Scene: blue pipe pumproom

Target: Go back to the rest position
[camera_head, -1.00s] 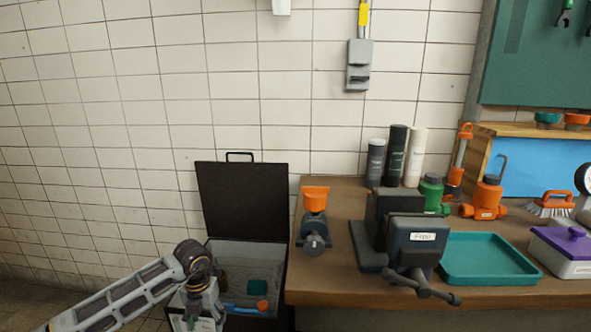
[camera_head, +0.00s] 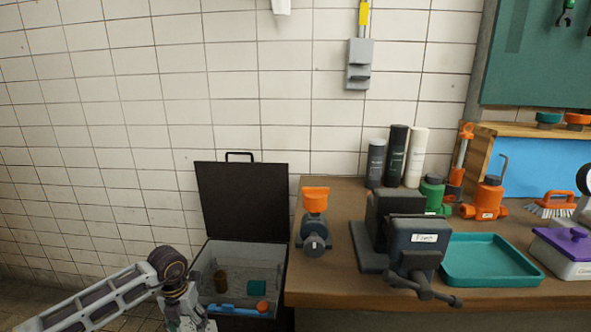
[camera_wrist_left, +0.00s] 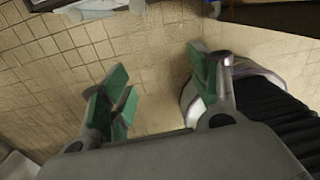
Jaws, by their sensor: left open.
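My left arm comes in at the lower left of the head view. Its gripper end (camera_head: 187,324) is at the bottom edge, left of the open black case, and is mostly cut off there. In the left wrist view my left gripper (camera_wrist_left: 160,92) has its green-padded fingers wide apart, with only tiled floor showing between them. My right gripper is in neither view.
The open black case (camera_head: 242,203) holds a blue tool (camera_head: 238,308) and a teal piece (camera_head: 257,287). Right of it, the wooden workbench (camera_head: 335,284) carries a grey vise (camera_head: 410,245), a teal tray (camera_head: 490,262) and several bottles. Tiled wall stands behind.

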